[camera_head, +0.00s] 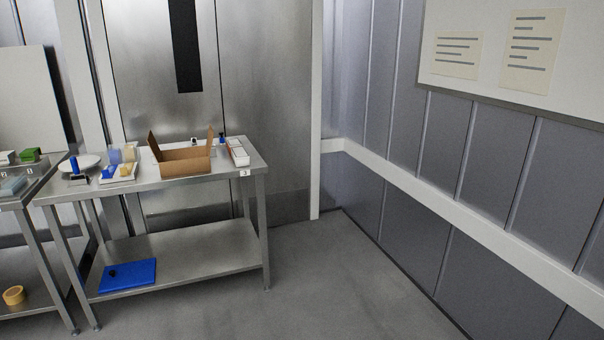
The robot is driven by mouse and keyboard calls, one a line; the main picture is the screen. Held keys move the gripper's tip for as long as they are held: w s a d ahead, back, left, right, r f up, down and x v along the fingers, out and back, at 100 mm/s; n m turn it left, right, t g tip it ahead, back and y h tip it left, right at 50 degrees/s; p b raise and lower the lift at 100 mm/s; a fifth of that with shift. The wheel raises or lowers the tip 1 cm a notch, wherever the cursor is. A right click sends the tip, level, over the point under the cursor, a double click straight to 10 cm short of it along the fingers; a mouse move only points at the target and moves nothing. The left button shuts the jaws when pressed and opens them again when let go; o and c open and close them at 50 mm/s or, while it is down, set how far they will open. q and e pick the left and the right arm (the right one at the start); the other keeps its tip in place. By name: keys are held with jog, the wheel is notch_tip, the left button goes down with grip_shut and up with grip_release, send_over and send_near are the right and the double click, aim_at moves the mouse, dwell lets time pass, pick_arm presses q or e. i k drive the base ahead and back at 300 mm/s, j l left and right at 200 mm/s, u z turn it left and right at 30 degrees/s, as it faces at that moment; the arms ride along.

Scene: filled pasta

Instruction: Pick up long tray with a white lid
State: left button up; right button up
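A long narrow tray with a white top (238,151) lies near the right end of the steel table (215,178), just right of an open cardboard box. It looks like the long tray with a white lid, but it is small in the view and its details are hard to make out. Neither of my grippers shows in the head view.
The open cardboard box (186,162) stands mid-table, with a white tray of small items (118,178) to its left. A blue mat (128,275) lies on the lower shelf. Another steel table (25,195) adjoins at left. The floor (330,285) in front and right is clear.

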aim_at(240, 157)
jog(key=i, duration=1.55)
jog(key=i+l+u, duration=0.15)
jog(key=i, duration=0.65)
jog(key=i+l+u, duration=0.1)
jog(key=i, duration=0.65)
jog(key=i+l+u, duration=0.15)
jog(key=i+u, duration=0.15)
jog(key=i, duration=0.15)
jog(key=i+l+u, duration=0.3)
jog(key=i+j, duration=0.05)
jog(key=i, duration=0.05)
